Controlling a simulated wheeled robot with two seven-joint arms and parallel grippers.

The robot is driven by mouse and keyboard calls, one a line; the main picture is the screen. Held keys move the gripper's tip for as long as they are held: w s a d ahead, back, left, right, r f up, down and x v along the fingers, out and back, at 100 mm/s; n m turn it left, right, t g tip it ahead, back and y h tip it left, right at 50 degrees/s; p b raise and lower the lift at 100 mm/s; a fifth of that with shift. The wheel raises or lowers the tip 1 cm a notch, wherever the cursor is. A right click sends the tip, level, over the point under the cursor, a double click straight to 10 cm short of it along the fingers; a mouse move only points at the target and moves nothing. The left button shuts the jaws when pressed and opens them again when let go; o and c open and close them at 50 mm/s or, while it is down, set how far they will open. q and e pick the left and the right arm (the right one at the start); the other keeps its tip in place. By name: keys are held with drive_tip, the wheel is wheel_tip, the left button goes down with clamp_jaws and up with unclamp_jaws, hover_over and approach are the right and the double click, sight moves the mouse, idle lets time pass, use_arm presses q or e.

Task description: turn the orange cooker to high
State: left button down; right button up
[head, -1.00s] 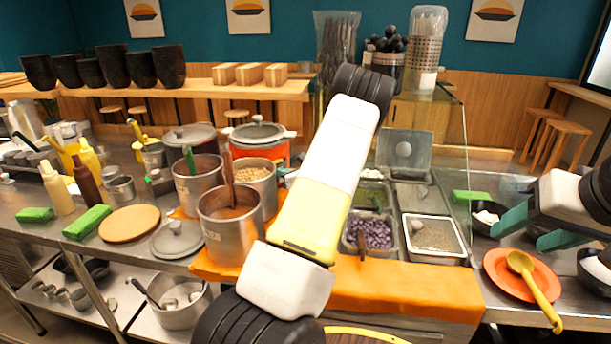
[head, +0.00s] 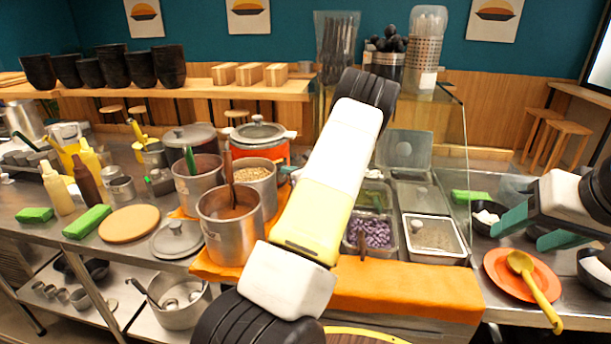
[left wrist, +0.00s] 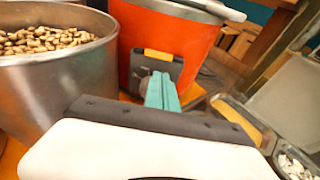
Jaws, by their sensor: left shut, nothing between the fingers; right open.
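The orange cooker (head: 276,153) stands at the back of the counter with a grey lid, behind the metal pots. In the left wrist view its orange wall (left wrist: 172,32) fills the top middle. A dark control panel (left wrist: 174,64) with a yellow-orange mark sits low on its front. My left gripper (left wrist: 162,86) is shut and empty, its teal fingertips right in front of the panel. They hide part of it, so I cannot tell whether they touch it or how the control is set. My right gripper (head: 530,234) is open and empty at the right.
A metal pot of beans (left wrist: 60,75) stands close left of my left gripper. A pot with a ladle (head: 230,222) stands nearer. Topping trays (head: 434,262) lie to the right. An orange plate with a yellow spoon (head: 500,283) lies below my right gripper.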

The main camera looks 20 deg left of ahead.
use_arm(q)
drive_tip(key=shift+w+d+f, duration=0.15)
drive_tip(key=shift+w+f, duration=0.05)
idle(0.5)
drive_tip(key=f+v, duration=0.1)
drive_tip(key=v, duration=0.4)
drive_tip(key=shift+d+r, duration=0.35)
drive_tip(key=shift+d, duration=0.25)
drive_tip(key=shift+s, duration=0.1)
